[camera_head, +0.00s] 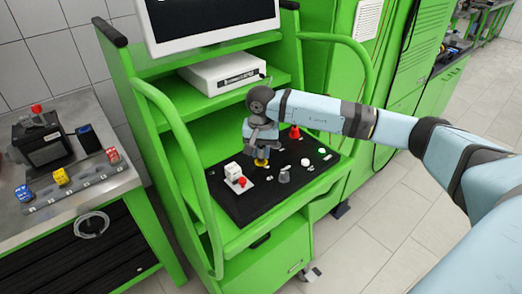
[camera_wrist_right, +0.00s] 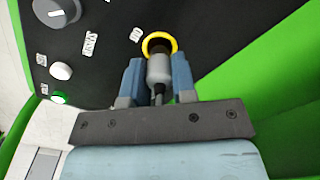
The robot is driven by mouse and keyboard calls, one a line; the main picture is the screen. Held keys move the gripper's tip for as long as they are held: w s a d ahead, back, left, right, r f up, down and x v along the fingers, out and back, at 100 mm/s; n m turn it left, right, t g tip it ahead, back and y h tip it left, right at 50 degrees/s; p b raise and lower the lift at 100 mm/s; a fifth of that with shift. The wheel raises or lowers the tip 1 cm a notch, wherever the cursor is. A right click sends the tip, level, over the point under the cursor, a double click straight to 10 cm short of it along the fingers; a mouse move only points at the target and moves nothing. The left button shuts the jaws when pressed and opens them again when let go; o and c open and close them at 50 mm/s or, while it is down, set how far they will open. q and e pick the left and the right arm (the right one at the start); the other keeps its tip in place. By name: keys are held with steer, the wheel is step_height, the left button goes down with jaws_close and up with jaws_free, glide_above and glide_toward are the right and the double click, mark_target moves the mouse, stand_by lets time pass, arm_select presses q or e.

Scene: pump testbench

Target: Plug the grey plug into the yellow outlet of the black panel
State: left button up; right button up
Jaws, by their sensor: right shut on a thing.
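The black panel (camera_head: 237,209) lies on the green bench; part of it shows in the right wrist view (camera_wrist_right: 112,55). The yellow outlet (camera_wrist_right: 160,34) is a round yellow ring with a dark middle. It shows small in the head view (camera_head: 261,163), directly below my right gripper (camera_head: 262,151). In the right wrist view my right gripper (camera_wrist_right: 157,80) is shut on the grey plug (camera_wrist_right: 158,68), a grey cylinder with a dark cable end. The plug's front end overlaps the ring's opening; I cannot tell how deep it sits. My left gripper is not in view.
A white block with a red knob (camera_head: 241,183), a grey knob (camera_head: 284,175) and a red cone-shaped part (camera_head: 295,132) stand on the panel near my gripper. Green rails (camera_head: 178,140) flank the bench. A metal table (camera_head: 90,195) stands at the left.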

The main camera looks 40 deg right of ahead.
steer(key=shift+f+b, duration=0.9)
steer(key=shift+f, duration=0.2)
stand_by(0.3)
steer(key=o, duration=1.3)
steer(key=shift+c, duration=0.2)
steer(key=shift+r, duration=0.1)
steer(key=shift+r+p, duration=1.7)
steer(key=shift+r, duration=2.25)
